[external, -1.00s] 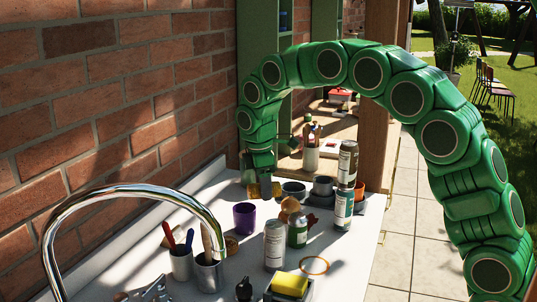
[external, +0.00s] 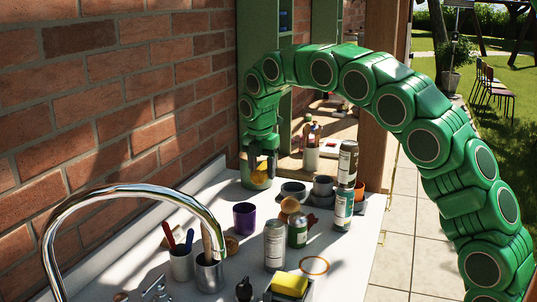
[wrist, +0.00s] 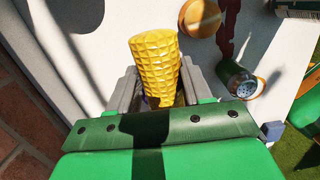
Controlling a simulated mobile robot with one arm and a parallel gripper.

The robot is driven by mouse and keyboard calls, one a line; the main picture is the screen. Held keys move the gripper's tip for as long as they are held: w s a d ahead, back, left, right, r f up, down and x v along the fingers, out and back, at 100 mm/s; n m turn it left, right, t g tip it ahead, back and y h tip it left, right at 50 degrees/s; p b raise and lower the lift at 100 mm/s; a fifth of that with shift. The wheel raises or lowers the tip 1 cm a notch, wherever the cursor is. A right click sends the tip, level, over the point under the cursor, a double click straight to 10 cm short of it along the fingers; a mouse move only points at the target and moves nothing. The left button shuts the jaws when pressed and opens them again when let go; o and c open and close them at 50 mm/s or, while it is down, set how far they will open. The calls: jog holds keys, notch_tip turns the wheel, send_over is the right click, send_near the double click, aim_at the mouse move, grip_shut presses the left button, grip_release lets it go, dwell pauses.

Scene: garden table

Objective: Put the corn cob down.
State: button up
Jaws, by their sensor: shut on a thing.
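The yellow corn cob (wrist: 155,62) is between the two grey fingers of my gripper (wrist: 158,88) in the wrist view, its far end pointing away from the palm. My gripper is shut on it. I cannot tell whether the cob touches the counter.
A purple cup (external: 244,218) stands in front of my gripper. Grey bowls (external: 293,191) and stacked cans (external: 346,185) stand to its right.

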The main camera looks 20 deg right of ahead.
jog(key=shift+w, duration=0.3)
jog(key=shift+w+a+f, duration=1)
jog(key=shift+w+f, duration=0.7)
jog(key=shift+w, duration=1.7)
send_over(235, 202)
jog(key=s, duration=0.1)
jog(key=shift+a+f, duration=0.15)
jog(key=shift+f, duration=2.85)
jog(key=shift+w+f, duration=0.25)
jog(key=shift+f, duration=1.55)
jog(key=o, duration=1.2)
jog(key=shift+f, duration=0.1)
